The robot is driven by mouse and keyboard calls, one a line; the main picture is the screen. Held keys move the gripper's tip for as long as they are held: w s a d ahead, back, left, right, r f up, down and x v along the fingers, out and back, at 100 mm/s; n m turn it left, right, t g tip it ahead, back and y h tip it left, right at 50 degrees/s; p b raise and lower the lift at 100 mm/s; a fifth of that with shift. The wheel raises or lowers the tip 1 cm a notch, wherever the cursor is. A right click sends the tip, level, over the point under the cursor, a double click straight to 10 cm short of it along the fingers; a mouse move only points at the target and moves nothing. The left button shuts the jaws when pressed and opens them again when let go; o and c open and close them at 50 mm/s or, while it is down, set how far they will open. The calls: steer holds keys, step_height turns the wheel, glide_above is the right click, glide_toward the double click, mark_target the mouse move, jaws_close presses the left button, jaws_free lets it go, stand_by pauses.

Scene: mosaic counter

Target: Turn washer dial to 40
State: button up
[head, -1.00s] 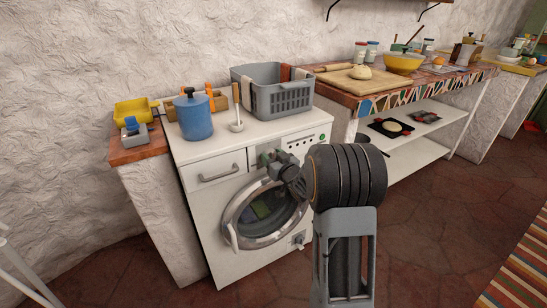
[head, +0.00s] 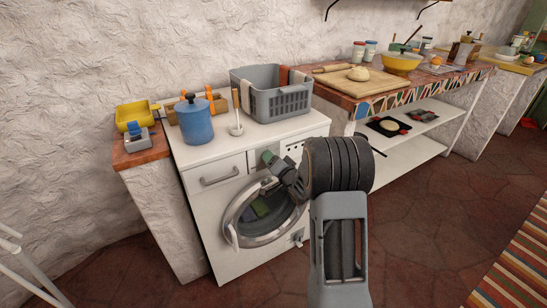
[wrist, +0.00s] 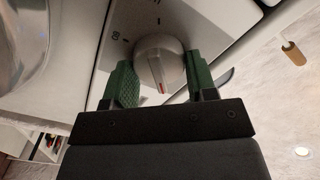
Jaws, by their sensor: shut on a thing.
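The white washer (head: 200,235) stands in the middle of the head view, with its round glass door (head: 262,212) shut. Its dial (wrist: 158,58) is a round pale knob in the wrist view, with a red mark on its lower edge as pictured. Printed marks, one a number I cannot read surely, surround the dial on the panel. My gripper (wrist: 160,82) has green fingertips on both sides of the dial and is shut on it. In the head view my gripper (head: 270,159) is at the front panel and hides the dial.
A tiled counter (head: 420,90) stands to the right with a dough board and a yellow bowl. A drawer (head: 216,177) is left of my gripper. The floor in front is clear.

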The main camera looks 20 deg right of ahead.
steer(key=m+p, duration=0.1)
steer(key=m, duration=0.2)
steer(key=shift+m, duration=0.4)
steer(key=m+p, duration=0.2)
steer(key=m, duration=0.1)
steer(key=shift+m, duration=0.3)
steer(key=m+p, duration=0.2)
steer(key=m, duration=0.4)
steer(key=shift+f, duration=0.2)
steer(key=shift+m, duration=0.4)
steer(key=o, duration=0.9)
steer(key=shift+s, duration=0.1)
steer(key=s, duration=0.4)
steer(key=s+d, duration=0.1)
steer(key=s, duration=0.4)
steer(key=s+p, duration=0.1)
steer(key=s, duration=0.3)
steer(key=shift+s+d, duration=0.25)
steer(key=shift+d, duration=0.05)
